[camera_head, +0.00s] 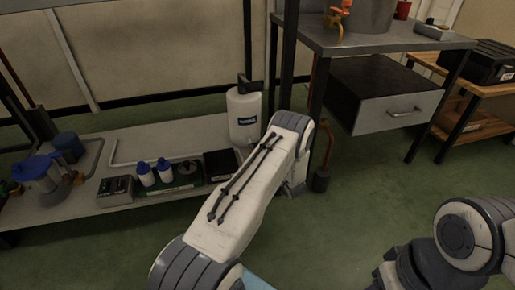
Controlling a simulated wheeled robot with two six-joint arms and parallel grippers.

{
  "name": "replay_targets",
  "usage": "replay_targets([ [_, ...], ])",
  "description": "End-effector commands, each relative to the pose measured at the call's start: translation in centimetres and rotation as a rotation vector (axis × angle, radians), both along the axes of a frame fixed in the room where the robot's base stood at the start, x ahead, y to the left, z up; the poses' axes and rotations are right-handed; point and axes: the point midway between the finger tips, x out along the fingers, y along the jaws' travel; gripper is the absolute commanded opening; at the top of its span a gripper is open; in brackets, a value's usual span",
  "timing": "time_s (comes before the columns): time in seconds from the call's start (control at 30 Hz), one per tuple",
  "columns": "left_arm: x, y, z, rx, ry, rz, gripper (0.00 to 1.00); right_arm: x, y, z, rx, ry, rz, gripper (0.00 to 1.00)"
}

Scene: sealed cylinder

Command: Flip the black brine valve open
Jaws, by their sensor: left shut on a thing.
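A white brine container (244,117) with a dark label stands upright on the low shelf. A black part (249,83) is on its top; I cannot tell whether it is the brine valve or which way it is set. My left arm rises from the bottom middle and bends down just right of the container. My left gripper's fingertips are hidden behind this arm, so its hold and what it touches do not show. My right arm shows at the lower right, but I cannot make out its fingertips.
The low grey shelf (155,140) carries two small white bottles with blue caps (155,173), a grey box (115,190) and blue-topped equipment (40,170). A metal table (385,44) with a drawer (390,108) stands right. Green floor (350,215) is clear between my arms.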

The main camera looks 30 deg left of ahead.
Motion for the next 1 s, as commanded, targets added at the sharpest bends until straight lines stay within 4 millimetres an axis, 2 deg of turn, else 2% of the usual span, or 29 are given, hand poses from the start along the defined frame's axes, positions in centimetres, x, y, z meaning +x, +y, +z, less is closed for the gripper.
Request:
replay_targets([
  [0.13, 0.0, 0.0, -0.2, -0.004, 0.002, -0.002, 0.00, 0.0, 0.0, 0.0, 0.000, 0.000, 0.000, 0.50],
  [0.17, 0.0, 0.0, -0.2, -0.005, 0.002, -0.002, 0.45, 0.0, 0.0, 0.0, 0.000, 0.000, 0.000, 0.50],
  [0.2, 0.0, 0.0, -0.2, -0.004, 0.002, -0.002, 0.60, 0.0, 0.0, 0.0, 0.000, 0.000, 0.000, 0.50],
  [0.23, 0.0, 0.0, -0.1, -0.004, 0.002, -0.002, 0.64, 0.0, 0.0, 0.0, 0.000, 0.000, 0.000, 0.50],
  [0.53, 0.0, -0.1, 0.0, -0.002, 0.001, -0.002, 0.64, 0.0, 0.0, 0.1, 0.000, 0.000, 0.000, 0.50],
  [0.63, -0.2, -0.7, 0.2, -0.001, 0.002, -0.003, 0.64, 0.0, 0.0, 0.6, 0.000, 0.000, 0.000, 0.50],
  [1.0, -3.1, -7.0, 0.4, -0.001, 0.004, -0.006, 0.64, 0.0, 0.0, 4.4, 0.000, 0.000, 0.000, 0.50],
])
